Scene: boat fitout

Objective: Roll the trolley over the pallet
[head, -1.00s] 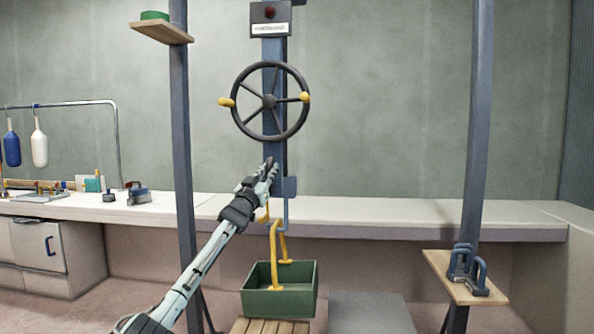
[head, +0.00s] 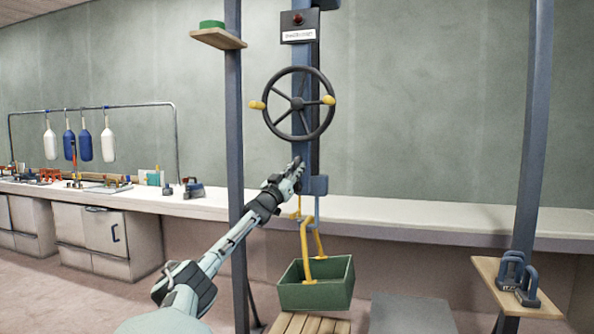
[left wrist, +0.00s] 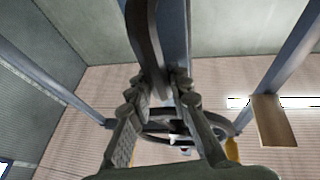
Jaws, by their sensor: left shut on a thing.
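The trolley appears as a blue hanging column (head: 311,130) with a black handwheel (head: 299,104) that has yellow knobs. A green crate (head: 316,294) hangs below it from yellow hook arms (head: 306,248). The wooden slatted pallet (head: 309,323) is just below the crate, cut by the lower picture edge. My left gripper (head: 297,168) is at the column below the wheel. In the left wrist view its fingers (left wrist: 158,100) close around a dark part, seemingly a handle (left wrist: 144,38) by the column; fingers hide much of the grip. My right gripper is not in view.
Blue uprights stand left (head: 234,150) and right (head: 533,130) of the column. A right shelf (head: 495,277) holds blue shackle-like pieces (head: 520,277). A grey mat or plate (head: 410,314) lies right of the pallet. A long bench (head: 420,213) runs behind.

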